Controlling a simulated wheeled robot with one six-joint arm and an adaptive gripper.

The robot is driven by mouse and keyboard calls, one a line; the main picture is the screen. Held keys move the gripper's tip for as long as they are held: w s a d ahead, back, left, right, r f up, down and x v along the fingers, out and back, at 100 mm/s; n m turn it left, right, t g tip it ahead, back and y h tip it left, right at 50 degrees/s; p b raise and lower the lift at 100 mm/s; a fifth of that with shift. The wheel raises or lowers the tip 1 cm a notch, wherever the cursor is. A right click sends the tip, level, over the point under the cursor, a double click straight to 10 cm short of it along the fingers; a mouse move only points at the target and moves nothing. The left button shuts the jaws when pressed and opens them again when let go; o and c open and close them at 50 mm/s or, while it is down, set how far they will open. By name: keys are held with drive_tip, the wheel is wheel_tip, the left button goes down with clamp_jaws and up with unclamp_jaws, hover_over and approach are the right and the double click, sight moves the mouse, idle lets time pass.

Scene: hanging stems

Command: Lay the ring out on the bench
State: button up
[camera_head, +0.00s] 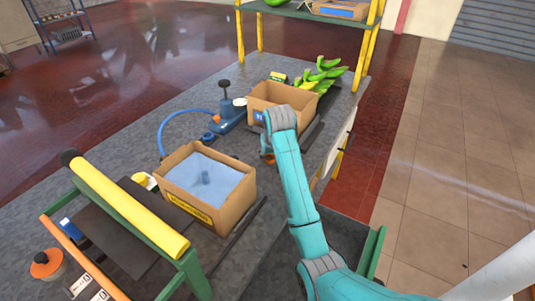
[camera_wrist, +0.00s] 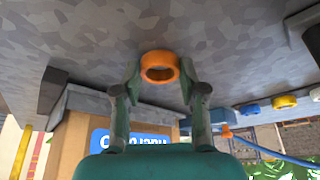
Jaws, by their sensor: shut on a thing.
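The orange ring (camera_wrist: 160,66) is between the two fingertips of my gripper (camera_wrist: 158,75) in the wrist view. My gripper is shut on it. The grey speckled bench top (camera_wrist: 220,30) lies beyond the ring. I cannot tell whether the ring touches it. In the head view my gripper (camera_head: 267,150) is beside the far cardboard box, largely hidden by my arm, and only a bit of orange shows there. The grey bench (camera_head: 130,122) runs across that view.
An open cardboard box (camera_head: 205,222) with a blue lining stands nearer on the bench. The far box (camera_head: 255,105) is close to my gripper. A blue pump device (camera_head: 228,118) with a hose stands left of it. Green bananas (camera_head: 325,75) lie behind. Blue, yellow and white round pieces (camera_wrist: 284,102) show at right.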

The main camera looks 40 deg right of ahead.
drive_tip(key=shift+f, duration=0.15)
drive_tip(key=o, duration=0.8)
drive_tip(key=shift+c, duration=0.2)
